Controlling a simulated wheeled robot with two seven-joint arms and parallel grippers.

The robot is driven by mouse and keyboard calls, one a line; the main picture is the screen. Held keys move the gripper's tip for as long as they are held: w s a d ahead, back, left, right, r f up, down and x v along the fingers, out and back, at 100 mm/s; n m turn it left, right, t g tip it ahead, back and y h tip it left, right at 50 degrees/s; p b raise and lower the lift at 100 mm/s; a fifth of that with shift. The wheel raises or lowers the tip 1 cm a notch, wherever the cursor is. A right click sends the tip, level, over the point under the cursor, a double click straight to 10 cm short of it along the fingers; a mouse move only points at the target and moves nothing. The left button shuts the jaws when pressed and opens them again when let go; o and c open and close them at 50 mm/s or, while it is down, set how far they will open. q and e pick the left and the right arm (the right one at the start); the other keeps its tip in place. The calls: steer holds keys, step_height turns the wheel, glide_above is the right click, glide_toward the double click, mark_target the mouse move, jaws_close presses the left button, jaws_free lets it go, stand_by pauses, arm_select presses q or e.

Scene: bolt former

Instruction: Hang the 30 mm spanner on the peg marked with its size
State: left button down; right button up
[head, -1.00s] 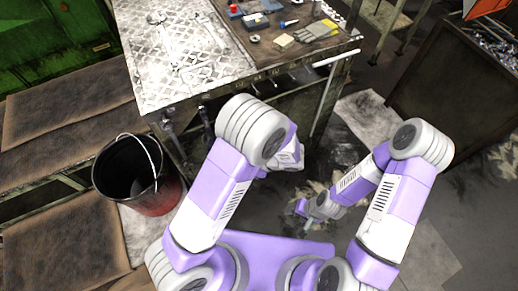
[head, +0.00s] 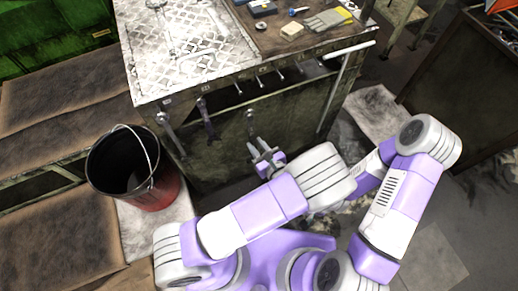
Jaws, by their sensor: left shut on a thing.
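My left gripper (head: 264,158) is in front of the bench's front panel, below the row of pegs. It is shut on a grey spanner (head: 250,121), whose end points up toward the bench edge. Its size marking is too small to read. Bare pegs stick out below the bench edge: one peg (head: 238,89), a second peg (head: 260,81) and a third peg (head: 281,74). Small labels above them cannot be read. The held spanner is below the pegs and appears apart from them. My right gripper is hidden behind my left forearm.
A light spanner (head: 170,132) and a dark spanner (head: 207,121) hang at the left of the bench front (head: 230,155). A black and red bucket (head: 158,190) stands at the left. A pale rail (head: 343,85) stands out at the bench's right. Gloves (head: 328,20) lie on top.

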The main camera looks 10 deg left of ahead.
mark_target(254, 137)
arm_select(q)
steer(key=shift+w+a+r+b, duration=0.1)
steer(key=shift+w+a, duration=0.45)
steer(key=shift+w, duration=0.25)
steer(key=shift+w+a+f+b, duration=0.1)
steer(key=shift+w+a, duration=0.45)
steer(key=shift+w, duration=0.3)
steer(key=shift+w+a+r+b, duration=0.1)
steer(key=shift+w+a, duration=0.45)
steer(key=shift+w, duration=0.25)
steer(key=shift+w+d, duration=0.2)
